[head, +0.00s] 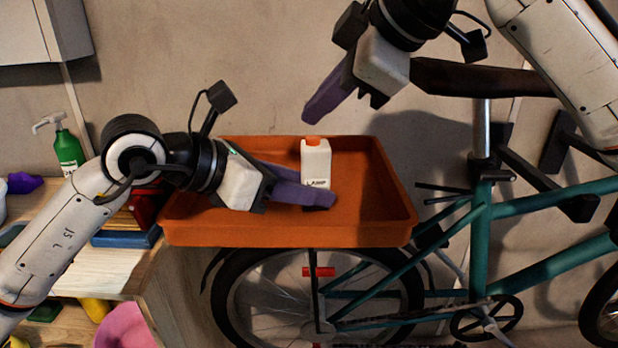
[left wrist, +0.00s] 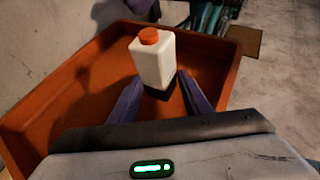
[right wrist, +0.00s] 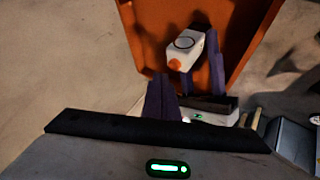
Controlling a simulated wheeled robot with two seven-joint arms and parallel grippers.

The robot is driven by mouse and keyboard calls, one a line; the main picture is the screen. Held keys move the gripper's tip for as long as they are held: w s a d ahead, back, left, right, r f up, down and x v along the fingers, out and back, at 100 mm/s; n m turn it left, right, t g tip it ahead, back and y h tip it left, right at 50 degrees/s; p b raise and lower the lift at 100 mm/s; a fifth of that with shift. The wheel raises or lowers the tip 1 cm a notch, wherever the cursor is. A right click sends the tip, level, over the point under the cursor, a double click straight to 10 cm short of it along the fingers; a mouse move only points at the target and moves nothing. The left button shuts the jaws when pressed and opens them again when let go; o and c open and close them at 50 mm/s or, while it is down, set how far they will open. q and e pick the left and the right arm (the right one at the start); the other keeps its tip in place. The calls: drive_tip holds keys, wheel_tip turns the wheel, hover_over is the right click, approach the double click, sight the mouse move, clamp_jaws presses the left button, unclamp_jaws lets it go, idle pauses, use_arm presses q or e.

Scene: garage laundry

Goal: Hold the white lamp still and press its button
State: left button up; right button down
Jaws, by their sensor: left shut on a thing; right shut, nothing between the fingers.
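The white lamp (head: 316,160) stands upright in the orange tray, with an orange button (head: 313,141) on top and "LAMP" lettering on its front. My left gripper (head: 310,196) is shut on the lamp low down, a purple finger on either side, as the left wrist view (left wrist: 158,84) also shows. The lamp's dark base is partly hidden by the fingers. My right gripper (head: 312,112) is shut and empty, its purple fingertips above the lamp and apart from the button. In the right wrist view the button (right wrist: 174,64) lies just beyond the right fingertips (right wrist: 160,80).
The orange tray (head: 285,236) has raised walls and free floor around the lamp. A teal bicycle (head: 481,240) stands below and to the right. A green pump bottle (head: 68,150) and a blue item (head: 125,237) are on the wooden bench at left. The wall is behind.

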sight(320, 146)
drive_tip(key=shift+f, duration=0.15)
idle(0.4)
drive_tip(key=shift+f, duration=0.3)
drive_tip(key=shift+f, duration=0.45)
idle(0.6)
drive_tip(key=shift+r, duration=0.9)
drive_tip(key=shift+r, duration=3)
use_arm(q)
drive_tip(key=o, duration=0.9)
drive_tip(key=shift+c, duration=0.2)
